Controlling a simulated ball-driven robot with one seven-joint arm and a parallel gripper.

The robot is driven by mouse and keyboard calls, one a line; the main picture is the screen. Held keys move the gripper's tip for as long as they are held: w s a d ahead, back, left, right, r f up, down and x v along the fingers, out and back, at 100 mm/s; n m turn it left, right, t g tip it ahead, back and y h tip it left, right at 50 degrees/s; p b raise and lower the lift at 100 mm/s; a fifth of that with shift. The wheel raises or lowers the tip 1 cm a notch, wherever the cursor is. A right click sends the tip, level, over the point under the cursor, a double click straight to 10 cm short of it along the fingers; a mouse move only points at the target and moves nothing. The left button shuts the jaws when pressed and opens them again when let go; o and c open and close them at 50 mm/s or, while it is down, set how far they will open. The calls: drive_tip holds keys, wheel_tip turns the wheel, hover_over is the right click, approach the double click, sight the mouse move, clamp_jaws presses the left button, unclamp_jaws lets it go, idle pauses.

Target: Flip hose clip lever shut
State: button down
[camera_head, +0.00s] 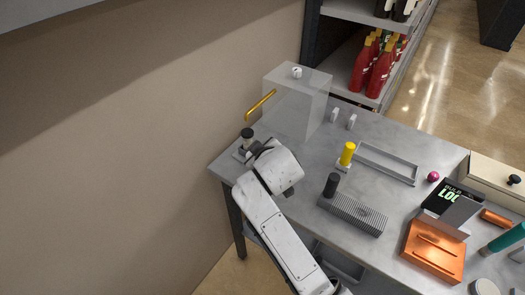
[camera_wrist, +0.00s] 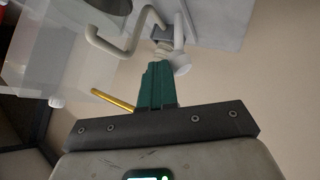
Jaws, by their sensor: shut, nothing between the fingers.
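In the wrist view, my gripper (camera_wrist: 156,68) has its teal fingers shut together and empty. Their tips are at or just beside a pale fitting (camera_wrist: 181,60) with a rounded end; I cannot tell whether they touch. A bent beige tube, seemingly the hose (camera_wrist: 127,46), runs beside the fitting, near a small grey block (camera_wrist: 161,34). I cannot clearly tell the clip lever from these parts. In the head view, a dark-topped fitting (camera_head: 247,134) stands at the table's left corner, and my arm hides the gripper and much of the area around it.
A translucent box (camera_head: 297,104) stands behind, with a gold bar (camera_head: 260,104) at its left; the bar also shows in the wrist view (camera_wrist: 112,100). A ribbed grey block (camera_head: 352,214), a yellow-topped piece (camera_head: 347,153) and an orange box (camera_head: 433,250) occupy the table. A wall is close left.

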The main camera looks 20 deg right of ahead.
drive_tip(key=shift+f, duration=0.1)
drive_tip(key=shift+r+p, duration=0.85)
